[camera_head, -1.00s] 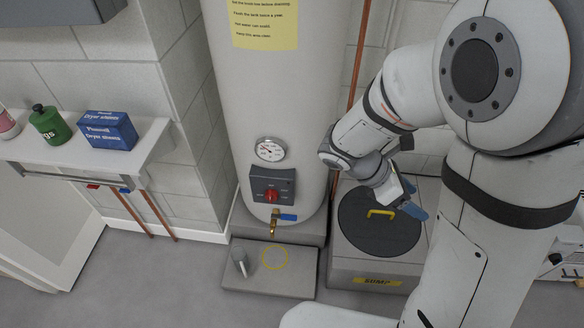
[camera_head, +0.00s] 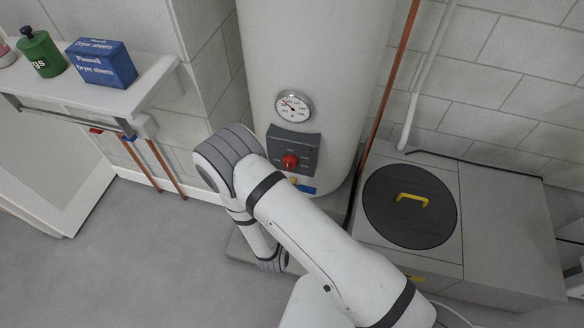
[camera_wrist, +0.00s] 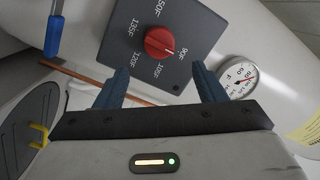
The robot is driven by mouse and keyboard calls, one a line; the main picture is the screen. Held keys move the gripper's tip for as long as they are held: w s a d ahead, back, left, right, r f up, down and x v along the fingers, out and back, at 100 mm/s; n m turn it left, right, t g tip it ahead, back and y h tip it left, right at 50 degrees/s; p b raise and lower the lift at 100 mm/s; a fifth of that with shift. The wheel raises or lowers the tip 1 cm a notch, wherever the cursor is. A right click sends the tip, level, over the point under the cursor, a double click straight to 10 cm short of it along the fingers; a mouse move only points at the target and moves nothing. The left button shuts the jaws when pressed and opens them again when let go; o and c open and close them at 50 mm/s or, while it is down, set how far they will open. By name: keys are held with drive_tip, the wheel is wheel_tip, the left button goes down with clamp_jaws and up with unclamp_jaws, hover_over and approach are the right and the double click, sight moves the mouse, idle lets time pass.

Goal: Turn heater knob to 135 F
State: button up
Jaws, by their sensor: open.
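The white water heater (camera_head: 318,55) stands against the block wall. Its dark grey control panel (camera_head: 303,144) carries a red knob (camera_head: 289,161). In the wrist view the panel (camera_wrist: 140,20) appears turned, with temperature labels from 90F to 150F around the red knob (camera_wrist: 159,42). A pale mark on the knob appears to face the 90F label. My gripper (camera_wrist: 160,70) is open, its two blue fingers apart below the knob in the picture; nothing is between them and I see no contact. In the head view my arm hides the gripper.
A round gauge (camera_head: 294,106) sits above the panel, and a blue-handled valve (camera_head: 306,189) below it. A sump lid (camera_head: 409,206) with a yellow handle is at right. A shelf (camera_head: 95,92) with a green bottle (camera_head: 41,54) and blue box (camera_head: 101,63) is at left.

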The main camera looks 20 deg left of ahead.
sight(289, 167)
drive_tip(key=b+x, duration=0.1)
drive_tip(key=x, duration=0.6)
drive_tip(key=shift+w+a+f, duration=0.15)
drive_tip(key=shift+w, duration=0.15)
drive_tip(key=c, duration=1)
drive_tip(key=shift+o, duration=0.2)
